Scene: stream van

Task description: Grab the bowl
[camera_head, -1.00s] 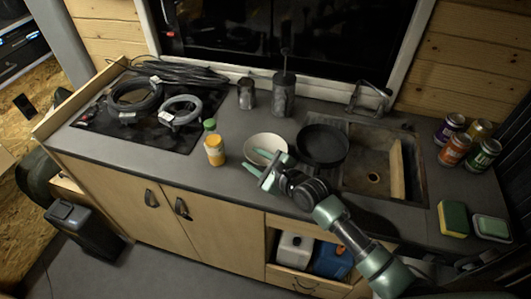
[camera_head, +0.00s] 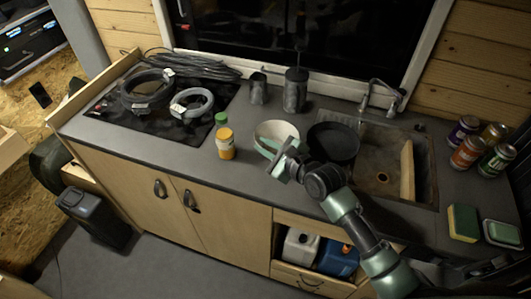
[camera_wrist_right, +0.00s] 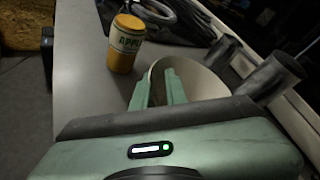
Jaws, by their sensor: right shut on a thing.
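The white bowl (camera_head: 277,130) is at the front middle of the counter, between the yellow-orange jar and the black pan. My right gripper (camera_head: 269,148) is at its near rim, shut on the bowl. In the right wrist view the two green fingers (camera_wrist_right: 159,88) are at the rim of the bowl (camera_wrist_right: 205,80), whose lower part they and the gripper body hide. The bowl looks slightly raised, but any gap beneath it is hard to see. My left gripper is not in view.
The jar (camera_head: 225,146) stands close left of the bowl, and the black pan (camera_head: 333,143) close right, by the sink (camera_head: 385,180). A grey canister (camera_head: 295,92) and a mug (camera_head: 258,88) stand behind. Cable coils (camera_head: 145,90) lie on the black hob at left.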

